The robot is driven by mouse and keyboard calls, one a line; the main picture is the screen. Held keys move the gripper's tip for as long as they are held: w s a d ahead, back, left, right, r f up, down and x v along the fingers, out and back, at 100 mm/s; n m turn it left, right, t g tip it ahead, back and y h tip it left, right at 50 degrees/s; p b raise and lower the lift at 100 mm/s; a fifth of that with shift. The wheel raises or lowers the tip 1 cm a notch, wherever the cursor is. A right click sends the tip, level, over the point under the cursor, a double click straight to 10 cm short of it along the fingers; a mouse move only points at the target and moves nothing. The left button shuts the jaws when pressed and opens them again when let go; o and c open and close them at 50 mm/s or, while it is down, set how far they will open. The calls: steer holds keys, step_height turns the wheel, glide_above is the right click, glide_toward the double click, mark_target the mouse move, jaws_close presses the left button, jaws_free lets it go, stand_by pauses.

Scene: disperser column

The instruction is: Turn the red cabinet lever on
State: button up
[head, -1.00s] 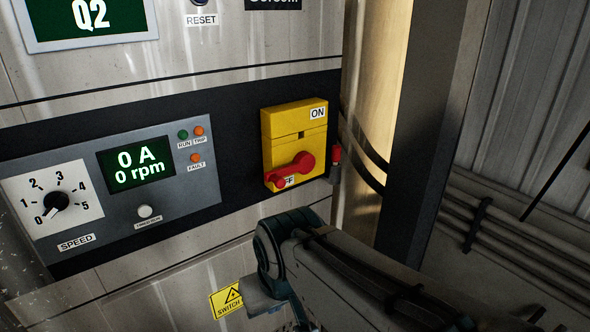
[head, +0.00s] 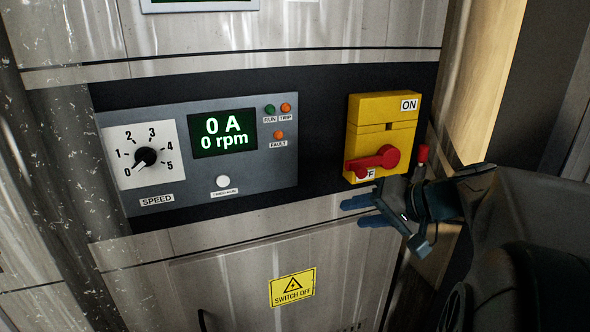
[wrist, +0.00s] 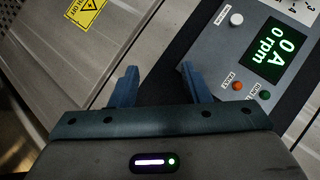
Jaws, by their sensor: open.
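The red lever (head: 374,160) is mounted on a yellow switch box (head: 385,112) on the cabinet front. It lies nearly level, its free end toward the left, over a partly covered label ending in "FF". An ON label (head: 409,104) is at the box's upper right. My gripper (head: 366,211) is open and empty just below the lever, its blue fingers pointing left along the cabinet. In the wrist view my gripper (wrist: 157,84) shows two blue fingers apart with nothing between them. The lever is out of sight in the wrist view.
A grey control panel (head: 270,175) with a speed dial (head: 146,157) and a display (head: 223,134) reading 0 A, 0 rpm is left of the box. A red-capped part (head: 422,154) sticks out right of the box. A yellow SWITCH OFF sign (head: 292,287) is below.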

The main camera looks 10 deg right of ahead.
mark_target(351, 170)
steer(key=w+d+r+m+t+b, duration=0.1)
steer(key=d+r+t, duration=0.15)
steer(key=d, duration=0.25)
steer(key=w+d+r+t, duration=0.2)
steer(key=d+t, duration=0.1)
steer(key=d, duration=0.2)
steer(key=shift+g, duration=0.35)
steer(key=p+x, duration=0.1)
steer(key=x, duration=0.5)
steer(key=p+x, duration=0.2)
steer(key=x, duration=0.5)
steer(key=shift+w+f, duration=0.1)
steer(key=shift+f, duration=0.2)
steer(key=shift+a, duration=0.1)
jaws_close()
